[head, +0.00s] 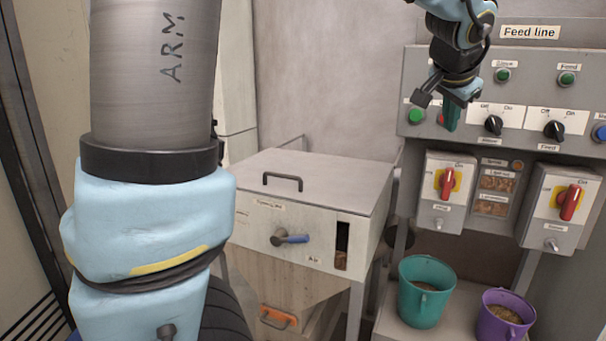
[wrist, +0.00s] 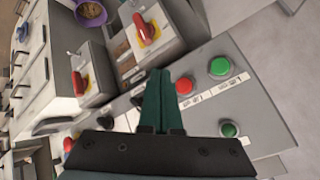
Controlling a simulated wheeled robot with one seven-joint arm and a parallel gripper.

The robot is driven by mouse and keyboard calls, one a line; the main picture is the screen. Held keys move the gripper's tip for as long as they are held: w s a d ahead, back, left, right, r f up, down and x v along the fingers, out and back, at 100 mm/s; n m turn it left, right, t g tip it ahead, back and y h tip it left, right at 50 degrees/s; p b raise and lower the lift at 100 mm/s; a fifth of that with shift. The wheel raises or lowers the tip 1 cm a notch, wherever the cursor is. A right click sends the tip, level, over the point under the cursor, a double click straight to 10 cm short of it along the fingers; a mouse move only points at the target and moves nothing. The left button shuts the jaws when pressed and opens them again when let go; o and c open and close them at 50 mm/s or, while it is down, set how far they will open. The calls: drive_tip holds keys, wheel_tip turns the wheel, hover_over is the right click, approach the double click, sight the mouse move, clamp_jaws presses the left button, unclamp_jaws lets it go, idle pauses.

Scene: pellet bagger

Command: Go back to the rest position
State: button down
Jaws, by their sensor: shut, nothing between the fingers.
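My gripper (head: 452,117) is in front of the upper left part of the Feed line panel (head: 424,66) in the head view. Its green fingers point down, beside a green button (head: 415,116) and partly over a red one (head: 440,119). In the wrist view my gripper (wrist: 158,78) has its two green fingers together with nothing between them. The red button (wrist: 184,86) and the green button (wrist: 219,67) show just past the fingertips. I cannot tell whether the fingers touch the panel.
Two red-handled switches (head: 447,183) (head: 570,203) stick out below the panel. A teal bucket (head: 424,296) and a purple bucket (head: 505,316) stand below them. A grey hopper box (head: 325,185) with a blue-handled latch (head: 292,239) is at the middle. Open space lies before the grey wall (head: 330,75).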

drive_tip(key=shift+s, duration=0.15)
drive_tip(key=w+a+f+n+g+y, duration=0.1)
drive_tip(key=w+a+f+n+y, duration=0.15)
drive_tip(key=a+f, duration=0.7)
drive_tip(key=s+a+f+n+g, duration=0.1)
drive_tip(key=s+a+f+n, duration=0.2)
drive_tip(key=a, duration=0.5)
drive_tip(key=s+a+f+n+g+y, duration=0.1)
drive_tip(key=s+a+f+n+g, duration=0.1)
drive_tip(key=a+f, duration=0.4)
drive_tip(key=s+a+f+n+g+y, duration=0.1)
drive_tip(key=s+a+f+n, duration=0.4)
drive_tip(key=a, duration=0.7)
drive_tip(key=shift+s+g+p, duration=0.25)
drive_tip(key=shift+g+p, duration=0.05)
drive_tip(key=shift+g, duration=0.2)
